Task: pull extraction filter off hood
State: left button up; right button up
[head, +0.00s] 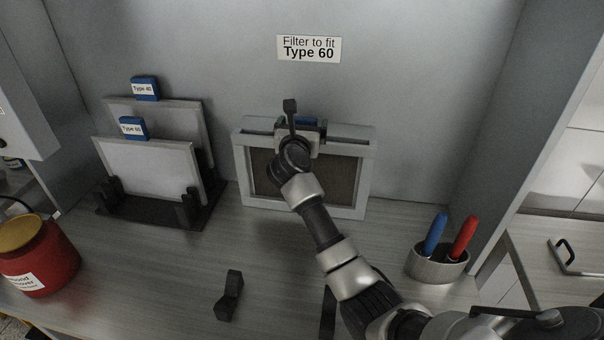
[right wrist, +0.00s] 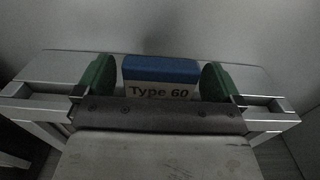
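The hood housing (head: 240,165) is a pale grey box frame against the back wall, with a darker brown filter (head: 338,178) inside it. A blue tab labelled "Type 60" (right wrist: 160,76) stands up at its top in the right wrist view. My right gripper (head: 302,122) is at the top edge of the housing. In the right wrist view, its green finger pads (right wrist: 160,80) stand on either side of the tab. A narrow gap shows on the left; contact on the right is unclear. The arm hides part of the filter in the head view. My left gripper is not seen.
A black rack (head: 145,215) on the left holds a "Type 40" filter (head: 195,115) and a paler filter (head: 150,168). A red tub (head: 45,262) and a pen cup (head: 437,264) stand on the bench. A small dark piece (head: 229,296) shows at the front, unclear what.

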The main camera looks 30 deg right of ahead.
jog(key=c, duration=1)
jog(key=shift+r+p, duration=3.2)
jog(key=shift+r, duration=0.4)
jog(key=shift+c, duration=0.2)
notch_tip(320, 180, up, 7)
jog(key=p, duration=0.6)
notch_tip(320, 180, up, 7)
jog(key=p, duration=0.5)
jog(key=shift+p, duration=0.3)
